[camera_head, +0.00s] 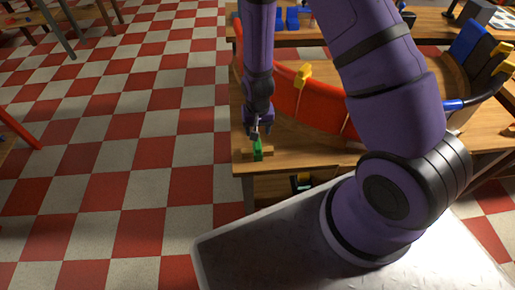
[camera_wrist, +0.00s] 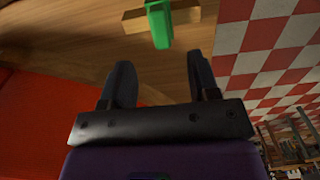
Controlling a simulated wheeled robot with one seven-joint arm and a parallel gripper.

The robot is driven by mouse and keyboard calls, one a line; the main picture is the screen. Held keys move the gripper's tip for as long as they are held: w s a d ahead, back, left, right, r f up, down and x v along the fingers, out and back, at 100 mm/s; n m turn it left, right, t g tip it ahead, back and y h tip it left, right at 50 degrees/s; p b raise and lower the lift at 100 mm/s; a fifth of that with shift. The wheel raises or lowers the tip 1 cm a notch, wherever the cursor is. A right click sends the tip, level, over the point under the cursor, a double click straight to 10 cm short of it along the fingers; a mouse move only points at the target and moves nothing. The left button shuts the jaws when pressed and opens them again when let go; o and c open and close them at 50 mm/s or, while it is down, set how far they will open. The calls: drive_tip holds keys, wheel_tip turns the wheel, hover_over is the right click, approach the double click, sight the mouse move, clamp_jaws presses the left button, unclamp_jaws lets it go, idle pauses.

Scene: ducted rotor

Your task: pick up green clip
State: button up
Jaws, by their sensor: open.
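The green clip (camera_head: 258,150) stands near the left front corner of the wooden table (camera_head: 300,157). In the wrist view the clip (camera_wrist: 159,24) rests against a wooden block (camera_wrist: 186,17) and lies ahead of my fingertips, roughly centred between them. My gripper (camera_head: 258,133) points down just above the clip in the head view. In the wrist view my gripper (camera_wrist: 160,76) has its two dark fingers apart with nothing between them.
A curved red duct wall (camera_head: 310,105) stands on the table right of my gripper, with a yellow clip (camera_head: 302,75) on its rim. Blue and yellow parts (camera_head: 468,42) stand at the right. Open checkered floor (camera_head: 130,130) lies left of the table.

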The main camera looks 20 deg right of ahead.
sight(257, 144)
drive_tip(key=shift+w+f, duration=0.2)
drive_tip(key=shift+f, duration=4.3)
drive_tip(key=c, duration=1)
drive_tip(key=shift+r, duration=0.15)
